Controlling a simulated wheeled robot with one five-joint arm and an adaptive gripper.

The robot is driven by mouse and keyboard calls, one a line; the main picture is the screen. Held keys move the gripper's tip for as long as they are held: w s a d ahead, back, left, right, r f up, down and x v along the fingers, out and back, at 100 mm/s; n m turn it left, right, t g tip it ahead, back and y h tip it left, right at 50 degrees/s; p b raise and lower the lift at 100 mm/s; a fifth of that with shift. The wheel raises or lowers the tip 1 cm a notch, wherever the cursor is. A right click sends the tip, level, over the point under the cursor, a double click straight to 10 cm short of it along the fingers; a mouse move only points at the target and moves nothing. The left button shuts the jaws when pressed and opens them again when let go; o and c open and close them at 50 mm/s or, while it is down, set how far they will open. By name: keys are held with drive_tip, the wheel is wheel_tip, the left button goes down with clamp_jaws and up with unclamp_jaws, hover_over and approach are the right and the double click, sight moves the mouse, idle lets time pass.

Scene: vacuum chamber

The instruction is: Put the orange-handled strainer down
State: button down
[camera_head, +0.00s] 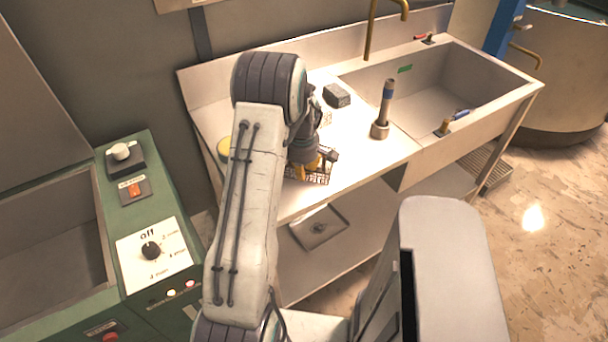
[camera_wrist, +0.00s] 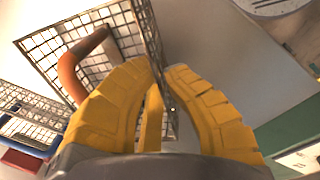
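The orange-handled strainer is a dark wire-mesh basket. In the wrist view its mesh (camera_wrist: 45,47) fills the upper left, and its curved orange handle (camera_wrist: 70,75) is left of my fingers. My gripper (camera_wrist: 166,72) has yellow fingers whose tips nearly meet, with a mesh side of the strainer running between them. In the head view my gripper (camera_head: 313,168) is low at the front left of the sink counter (camera_head: 365,160), with wire mesh (camera_head: 321,179) around it. I cannot tell whether the strainer touches the counter. My arm hides part of it.
Another mesh piece with blue and red parts (camera_wrist: 28,150) lies at left in the wrist view. A dark block (camera_head: 336,95) and an upright blue-topped tool (camera_head: 386,108) stand on the counter. The sink basin (camera_head: 440,85) is at right, and a green control panel (camera_head: 150,220) at left.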

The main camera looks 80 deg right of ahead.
drive_tip(key=shift+w, duration=0.15)
drive_tip(key=shift+f, duration=0.1)
drive_tip(key=c, duration=1.4)
unclamp_jaws()
